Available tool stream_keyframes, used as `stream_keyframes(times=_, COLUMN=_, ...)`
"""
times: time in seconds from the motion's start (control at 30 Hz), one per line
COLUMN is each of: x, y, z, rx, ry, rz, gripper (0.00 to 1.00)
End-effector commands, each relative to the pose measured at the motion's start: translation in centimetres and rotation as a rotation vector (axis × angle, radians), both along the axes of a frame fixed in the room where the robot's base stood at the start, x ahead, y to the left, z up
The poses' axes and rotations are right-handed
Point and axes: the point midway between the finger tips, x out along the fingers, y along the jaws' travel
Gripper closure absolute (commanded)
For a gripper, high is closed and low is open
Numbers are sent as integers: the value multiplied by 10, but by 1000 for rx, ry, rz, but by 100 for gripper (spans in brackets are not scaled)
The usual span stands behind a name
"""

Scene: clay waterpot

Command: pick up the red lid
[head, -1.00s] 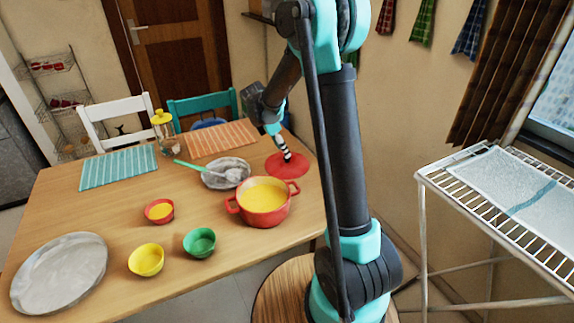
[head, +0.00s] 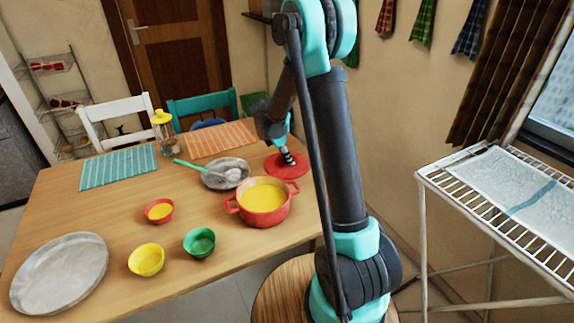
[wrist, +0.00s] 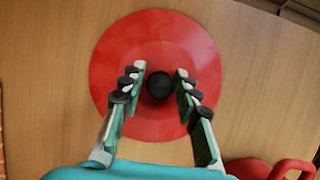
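The red lid (head: 283,170) lies flat on the wooden table, behind and right of the red pot. In the wrist view the lid (wrist: 120,60) is a red disc with a round black knob (wrist: 159,84) at its middle. My gripper (head: 288,158) is above the lid, pointing down. In the wrist view my gripper (wrist: 160,82) is open, with one finger on each side of the knob. I see gaps between the fingers and the knob. How high the fingertips are above the lid is hard to tell.
The red pot (head: 264,210) of yellow food stands close in front of the lid; it also shows in the wrist view (wrist: 262,169). Small bowls stand nearer. The table's right edge is close.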

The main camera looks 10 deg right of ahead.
Motion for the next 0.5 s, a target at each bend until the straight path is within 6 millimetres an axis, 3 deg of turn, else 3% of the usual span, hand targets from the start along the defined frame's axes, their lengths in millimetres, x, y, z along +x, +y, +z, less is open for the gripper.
stream_keyframes(times=0.03, x=0, y=0, z=0, rx=0, ry=0, rz=0, gripper=78)
stream_keyframes(times=0.2, x=0, y=0, z=0, rx=0, ry=0, rz=0, gripper=99)
stream_keyframes(times=0.5, x=0, y=0, z=1, rx=0, ry=0, rz=0, gripper=100)
